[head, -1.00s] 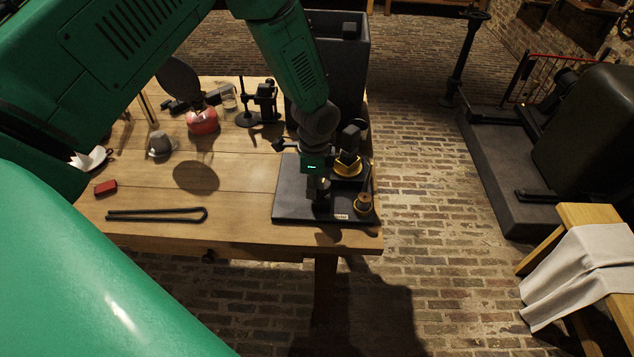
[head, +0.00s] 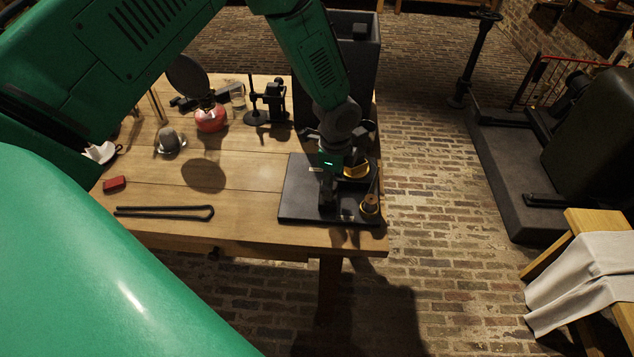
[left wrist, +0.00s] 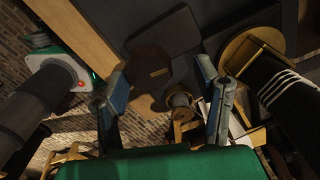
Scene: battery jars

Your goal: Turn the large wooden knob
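My left gripper (head: 327,197) points down over a dark board (head: 298,203) at the table's front right. In the left wrist view my left gripper (left wrist: 162,78) has its two fingers well apart, with nothing held between them. Beyond the fingers a brown round disc (left wrist: 150,68) and a smaller brown spool-shaped knob (left wrist: 179,98) show. I cannot tell for sure which is the large wooden knob. In the head view a small brass-brown knob (head: 369,206) stands at the board's front right corner. A yellow ring (head: 356,171) behind it is partly hidden by my wrist. My right gripper is not in view.
A tall black box (head: 352,60) stands behind the board. A black tong-like rod (head: 165,212), a red block (head: 114,184), a grey cup (head: 170,143) and a red flask (head: 211,119) are on the table's left. The front middle of the table is clear.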

